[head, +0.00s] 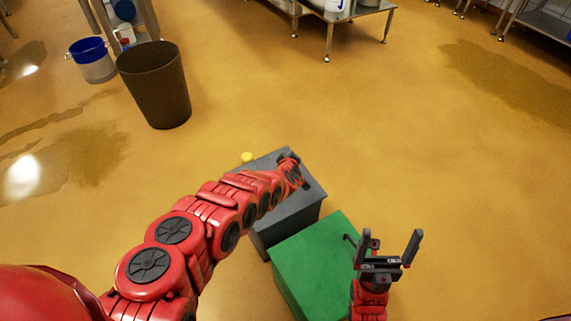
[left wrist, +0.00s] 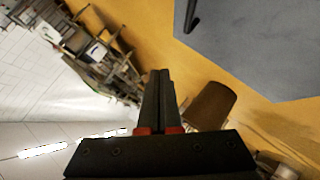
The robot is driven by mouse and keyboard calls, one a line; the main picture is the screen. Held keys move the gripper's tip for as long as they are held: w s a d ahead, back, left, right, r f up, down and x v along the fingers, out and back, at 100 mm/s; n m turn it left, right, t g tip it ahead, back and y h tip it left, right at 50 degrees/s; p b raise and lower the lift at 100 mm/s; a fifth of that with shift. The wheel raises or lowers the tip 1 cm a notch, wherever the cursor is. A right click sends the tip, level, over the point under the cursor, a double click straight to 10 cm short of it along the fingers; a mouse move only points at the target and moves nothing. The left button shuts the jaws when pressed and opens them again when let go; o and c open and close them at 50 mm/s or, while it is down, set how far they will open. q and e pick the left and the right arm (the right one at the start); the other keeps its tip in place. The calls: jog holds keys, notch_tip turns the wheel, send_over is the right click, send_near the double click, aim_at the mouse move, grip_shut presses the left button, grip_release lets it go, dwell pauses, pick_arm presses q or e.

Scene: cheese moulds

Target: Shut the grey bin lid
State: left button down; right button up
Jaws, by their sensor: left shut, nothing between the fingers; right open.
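The grey bin (head: 288,219) stands on the floor in the middle of the head view, partly behind my left arm. Its grey lid (head: 310,191) looks flat on top, with no clear gap, but the arm hides much of it. My left gripper (head: 289,158) is at the far side of the lid; contact cannot be told. In the left wrist view its fingers (left wrist: 158,80) are shut and empty, with a grey panel (left wrist: 255,45) and dark handle (left wrist: 192,14) at upper right. My right gripper (head: 391,247) is open and empty, beside the green bin.
A green bin (head: 315,262) with a dark handle stands right next to the grey one. A small yellow object (head: 246,157) shows beyond the grey bin. A brown bin (head: 154,85) and blue-and-white bucket (head: 93,62) stand at upper left. The floor at right is clear.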

pick_arm(q)
jog(key=w+d+f+b, duration=0.1)
jog(key=f+b, duration=0.2)
jog(key=b, duration=0.1)
jog(key=d+f+b, duration=0.1)
jog(key=f+b, duration=0.2)
jog(key=b, duration=0.1)
jog(key=w+d+f+b, duration=0.1)
jog(key=f+b, duration=0.2)
jog(key=b, duration=0.1)
jog(key=shift+w+d, duration=0.3)
jog(key=shift+w+d+f+b, duration=0.15)
jog(key=shift+f+b, duration=0.1)
jog(key=shift+b, duration=0.6)
